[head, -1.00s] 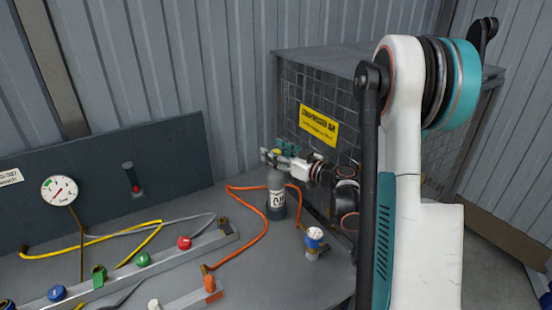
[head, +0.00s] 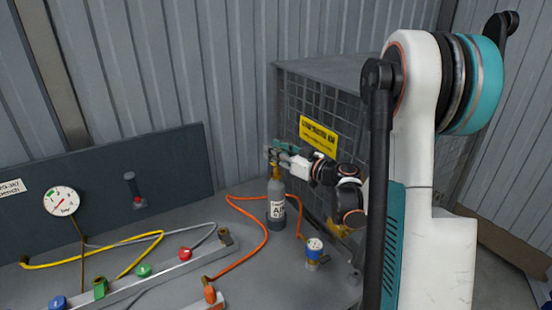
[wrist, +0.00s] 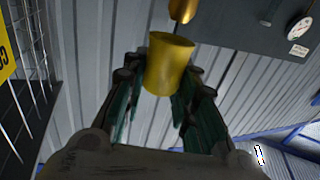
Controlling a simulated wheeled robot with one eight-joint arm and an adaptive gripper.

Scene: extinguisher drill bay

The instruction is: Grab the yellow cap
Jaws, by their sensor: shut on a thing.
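The yellow cap (wrist: 168,64) shows in the wrist view as a short, slightly tapered cylinder between the two green-sided fingers. My gripper (head: 272,152) is shut on it, above the grey air cylinder (head: 276,207) in the head view. There the fingers hide most or all of the cap. The cylinder stands upright on the bench, with its brass valve (head: 276,173) bare below the fingers. A brass piece (wrist: 182,9) lies just beyond the cap in the wrist view, with a small gap between them.
A wire-mesh cage (head: 352,92) with a yellow sign (head: 318,135) stands close behind and right of my gripper. An orange hose (head: 262,236) curves around the cylinder. A blue-topped regulator (head: 314,249) stands in front right. A manifold with coloured knobs (head: 144,270) lies left.

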